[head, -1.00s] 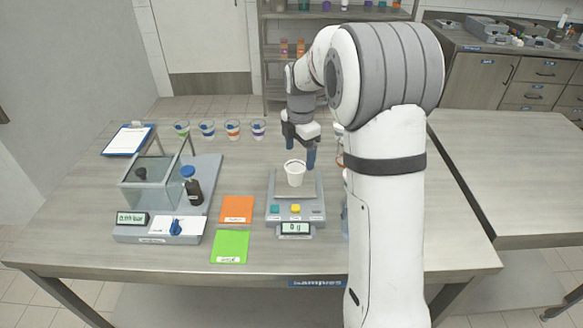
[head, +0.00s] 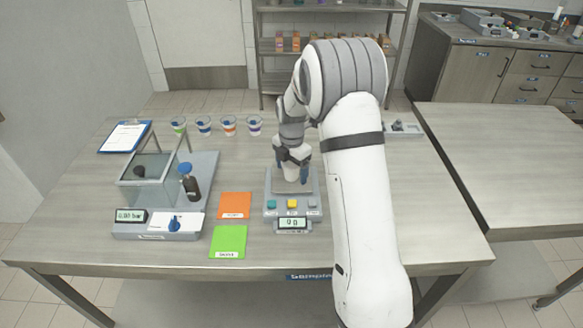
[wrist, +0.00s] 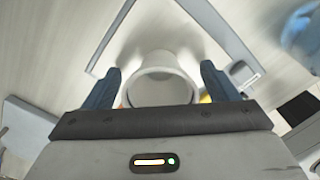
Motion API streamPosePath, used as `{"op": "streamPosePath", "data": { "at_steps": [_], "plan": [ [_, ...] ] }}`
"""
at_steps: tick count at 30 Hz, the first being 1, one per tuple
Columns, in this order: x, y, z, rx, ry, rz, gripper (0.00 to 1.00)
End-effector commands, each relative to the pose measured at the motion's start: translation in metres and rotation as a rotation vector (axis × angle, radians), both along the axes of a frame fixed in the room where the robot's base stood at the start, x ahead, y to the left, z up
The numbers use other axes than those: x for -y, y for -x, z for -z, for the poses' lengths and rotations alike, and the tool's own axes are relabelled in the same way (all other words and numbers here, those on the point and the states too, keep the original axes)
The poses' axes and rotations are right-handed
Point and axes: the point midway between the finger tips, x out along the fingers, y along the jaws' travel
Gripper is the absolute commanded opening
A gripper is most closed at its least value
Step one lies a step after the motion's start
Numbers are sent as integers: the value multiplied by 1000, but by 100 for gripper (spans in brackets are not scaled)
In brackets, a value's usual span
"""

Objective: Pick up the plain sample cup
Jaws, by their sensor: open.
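The plain white sample cup (wrist: 160,84) stands upright on the scale, its round mouth facing the camera in the wrist view. In the head view the cup (head: 291,173) is largely hidden by my gripper (head: 292,174). My gripper (wrist: 160,72) is open, with one blue finger on each side of the cup. A gap shows between the cup and each finger in the wrist view. The grey scale (head: 271,190) is under the cup and its display reads about 0.
Several cups with coloured bands (head: 230,124) stand in a row at the back left. Orange (head: 235,205) and green (head: 229,241) cards lie left of the scale.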

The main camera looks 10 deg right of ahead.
Motion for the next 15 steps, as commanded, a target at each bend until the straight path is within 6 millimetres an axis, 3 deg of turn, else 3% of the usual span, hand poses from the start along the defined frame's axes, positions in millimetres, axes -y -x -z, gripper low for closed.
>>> {"op": "streamPosePath", "data": {
  "at_steps": [4,15],
  "plan": [
    [0,0,0,0,0,0,79],
    [-1,0,0,0,0,-1,48]
  ]
}}
